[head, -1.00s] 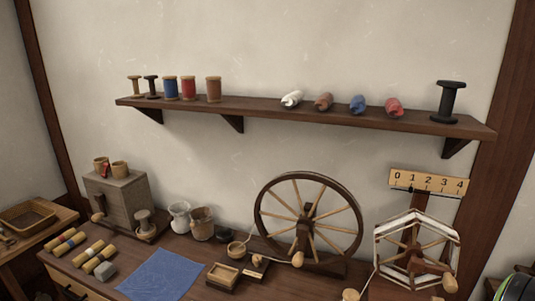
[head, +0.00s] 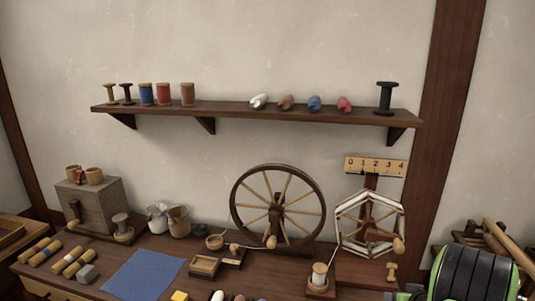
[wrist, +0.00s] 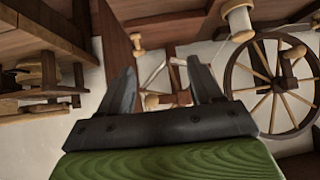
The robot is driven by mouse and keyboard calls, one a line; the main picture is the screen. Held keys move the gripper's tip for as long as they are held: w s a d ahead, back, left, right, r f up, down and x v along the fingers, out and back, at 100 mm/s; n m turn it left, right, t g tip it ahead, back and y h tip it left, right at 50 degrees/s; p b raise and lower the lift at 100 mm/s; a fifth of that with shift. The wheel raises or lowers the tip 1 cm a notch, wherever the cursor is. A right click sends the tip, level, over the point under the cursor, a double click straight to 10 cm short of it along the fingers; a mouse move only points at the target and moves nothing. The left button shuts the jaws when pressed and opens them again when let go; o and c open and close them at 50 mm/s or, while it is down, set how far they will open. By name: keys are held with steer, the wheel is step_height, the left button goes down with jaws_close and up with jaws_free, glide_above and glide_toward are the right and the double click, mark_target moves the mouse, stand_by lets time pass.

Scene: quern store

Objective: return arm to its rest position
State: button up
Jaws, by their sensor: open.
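My gripper (wrist: 160,85) shows in the wrist view with its two dark fingers spread apart and nothing between them. Beyond the fingers the wrist view shows a skein winder (wrist: 178,75) and a spinning wheel (wrist: 272,82), tilted in that picture. In the head view a black and green part of my arm (head: 470,275) is at the lower right corner. The gripper fingers are not in the head view.
A workbench (head: 215,285) carries the spinning wheel (head: 278,208), the skein winder (head: 370,224), a grey box (head: 95,203) and a blue cloth (head: 142,275). A wall shelf (head: 240,112) holds spools and rolled fibre. Wooden items (head: 490,240) stand behind my arm at right.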

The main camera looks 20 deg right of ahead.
steer(key=w+a+r+n+y+p, duration=0.1)
steer(key=a+r+n+y+p, duration=0.1)
steer(key=a+r, duration=0.75)
steer(key=w+a+r+n+y+p, duration=0.1)
steer(key=a+r+n, duration=0.1)
steer(key=a+r, duration=0.75)
steer(key=s+a+r+g+p, duration=0.25)
steer(key=s+a, duration=0.35)
steer(key=a, duration=0.6)
steer(key=s+a+r, duration=0.1)
steer(key=s+a, duration=0.2)
steer(key=s, duration=0.3)
steer(key=s+a+r+n+y+p, duration=0.1)
steer(key=s+a+r, duration=0.1)
steer(key=s, duration=0.4)
steer(key=shift+s+a+r+p, duration=0.15)
steer(key=shift+s+a+p, duration=0.2)
steer(key=shift+a, duration=0.2)
steer(key=shift+g, duration=0.25)
